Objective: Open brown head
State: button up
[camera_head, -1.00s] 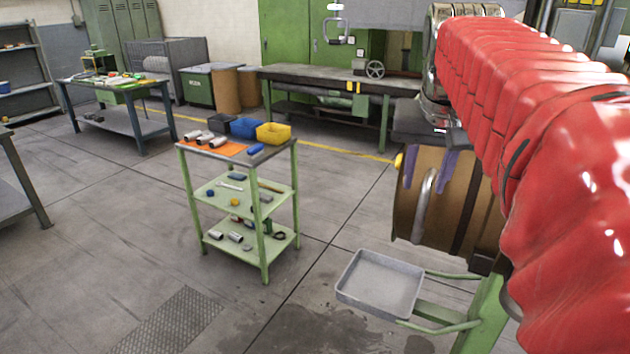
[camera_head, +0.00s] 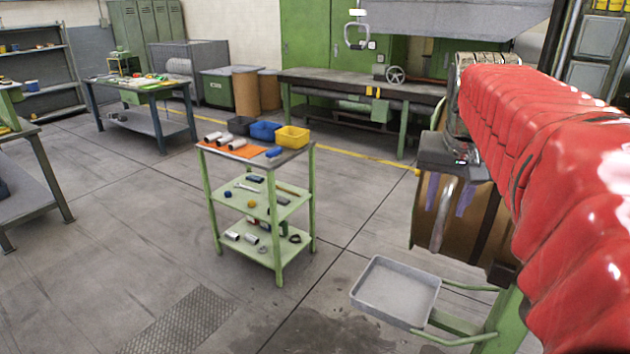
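The brown head (camera_head: 478,222) is a brown drum with dark bands at the right, below my red-covered arm. A silver curved handle (camera_head: 440,225) stands on its near face. My gripper (camera_head: 449,206) hangs in front of the head, with one purple finger on each side of the handle's upper part. The fingers are apart, with a visible gap on the right of the handle. I cannot tell whether the left finger touches it. My arm hides the right part of the head.
A grey tray (camera_head: 398,290) on a green stand (camera_head: 503,325) is below the head. A green cart (camera_head: 278,225) with bins and parts stands left of it. A long bench (camera_head: 335,80) is behind. Floor between cart and left table (camera_head: 37,165) is clear.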

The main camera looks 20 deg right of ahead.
aim_at(439, 224)
jog(key=x, duration=0.8)
grip_shut()
dwell(0.6)
